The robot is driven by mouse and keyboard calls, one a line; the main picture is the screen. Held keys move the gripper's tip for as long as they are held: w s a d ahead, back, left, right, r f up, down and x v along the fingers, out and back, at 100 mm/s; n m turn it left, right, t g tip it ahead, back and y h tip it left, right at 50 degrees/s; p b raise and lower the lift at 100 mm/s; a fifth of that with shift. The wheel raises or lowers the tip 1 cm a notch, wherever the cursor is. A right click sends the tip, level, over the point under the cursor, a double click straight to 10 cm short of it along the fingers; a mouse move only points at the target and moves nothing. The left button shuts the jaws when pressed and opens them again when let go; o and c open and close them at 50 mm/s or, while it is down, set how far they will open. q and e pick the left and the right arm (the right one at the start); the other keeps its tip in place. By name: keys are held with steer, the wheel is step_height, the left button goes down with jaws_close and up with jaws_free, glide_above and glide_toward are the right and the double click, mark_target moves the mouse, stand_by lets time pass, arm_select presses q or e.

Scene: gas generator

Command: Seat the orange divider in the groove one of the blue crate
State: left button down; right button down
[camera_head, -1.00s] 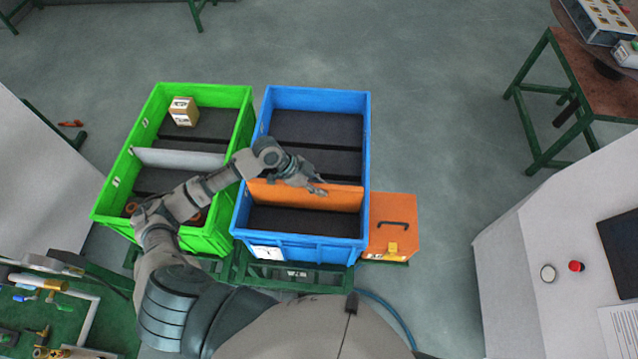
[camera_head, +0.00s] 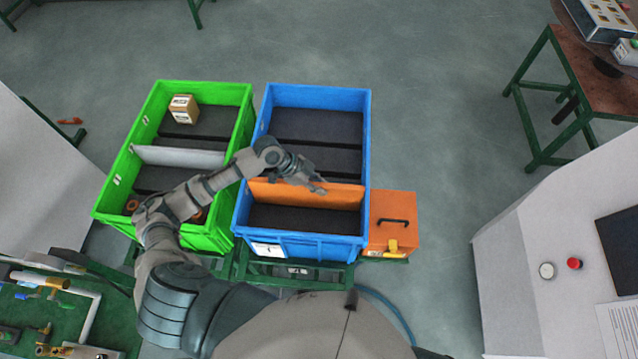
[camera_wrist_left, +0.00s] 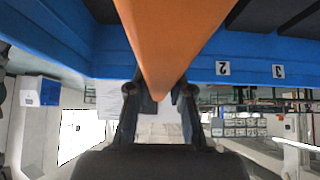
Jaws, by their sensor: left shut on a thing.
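The orange divider (camera_head: 305,194) stands across the blue crate (camera_head: 367,130), in the part nearer to me, spanning from its left wall toward its right wall. My left gripper (camera_head: 318,187) reaches over the green crate and is shut on the divider's top edge. In the left wrist view the divider (camera_wrist_left: 170,40) runs between the two fingers (camera_wrist_left: 160,100). The blue crate's wall there bears the labels 2 and 3 (camera_wrist_left: 222,68). The divider's bottom edge and the grooves under it are hidden, so I cannot tell how deep it sits. My right gripper is not in view.
The green crate (camera_head: 248,100) stands left of the blue one, with a grey divider (camera_head: 178,156) and a small carton (camera_head: 184,109). An orange box with a handle (camera_head: 393,222) adjoins the blue crate's right side. A white console (camera_head: 545,235) stands at right.

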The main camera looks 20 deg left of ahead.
arm_select(q)
steer(key=shift+a, duration=0.15)
steer(key=shift+a+p, duration=0.1)
steer(key=shift+p, duration=0.45)
stand_by(0.8)
steer(key=shift+f+b, duration=1.55)
steer(key=shift+f, duration=1.45)
steer(key=c, duration=1)
jaws_free()
steer(key=v, duration=1.2)
steer(key=shift+f, duration=0.1)
